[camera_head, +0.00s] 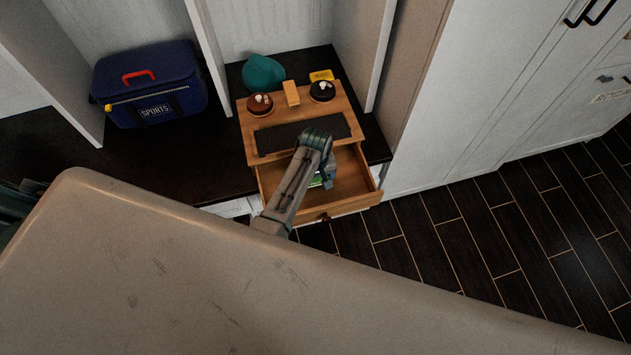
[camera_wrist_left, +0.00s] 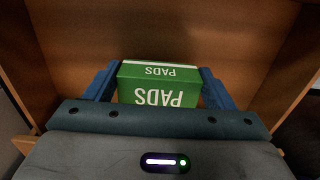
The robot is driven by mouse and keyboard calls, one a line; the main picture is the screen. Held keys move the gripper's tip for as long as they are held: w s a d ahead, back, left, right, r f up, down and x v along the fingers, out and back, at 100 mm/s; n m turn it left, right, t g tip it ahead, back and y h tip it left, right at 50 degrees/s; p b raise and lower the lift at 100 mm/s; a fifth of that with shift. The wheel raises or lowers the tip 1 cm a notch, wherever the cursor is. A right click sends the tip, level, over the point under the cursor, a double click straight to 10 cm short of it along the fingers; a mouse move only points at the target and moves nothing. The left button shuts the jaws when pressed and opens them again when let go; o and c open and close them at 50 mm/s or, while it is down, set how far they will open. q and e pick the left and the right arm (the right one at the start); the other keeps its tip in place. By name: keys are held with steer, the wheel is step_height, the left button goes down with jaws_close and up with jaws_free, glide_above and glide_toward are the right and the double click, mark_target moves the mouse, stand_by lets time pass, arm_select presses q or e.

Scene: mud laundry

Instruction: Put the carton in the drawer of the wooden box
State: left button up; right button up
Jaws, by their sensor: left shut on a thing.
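The carton is a green box with white "PADS" lettering (camera_wrist_left: 158,88), seen upside down in the left wrist view. My left gripper (camera_wrist_left: 158,80) is shut on it, with a blue finger on either side. The wooden box (camera_head: 247,142) stands on the dark bench, and its drawer (camera_head: 357,178) is pulled open toward the front. In the head view my left gripper (camera_head: 325,181) reaches down into the open drawer, and my arm hides most of the carton. Whether the carton touches the drawer floor I cannot tell. My right gripper is not in view.
On the box top are two round cake-like items (camera_head: 260,104) (camera_head: 322,91), a small wooden block (camera_head: 291,93) and a dark panel (camera_head: 302,134). A teal object (camera_head: 263,73) and a yellow item (camera_head: 321,75) lie behind. A blue sports bag (camera_head: 150,85) stands left. White partitions flank the box.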

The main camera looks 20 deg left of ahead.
arm_select(q)
steer(key=shift+f, duration=1.15)
steer(key=o, duration=1.1)
steer(key=shift+f, duration=0.1)
steer(key=shift+c, duration=0.2)
step_height(320, 180, up, 12)
steer(key=shift+r, duration=0.15)
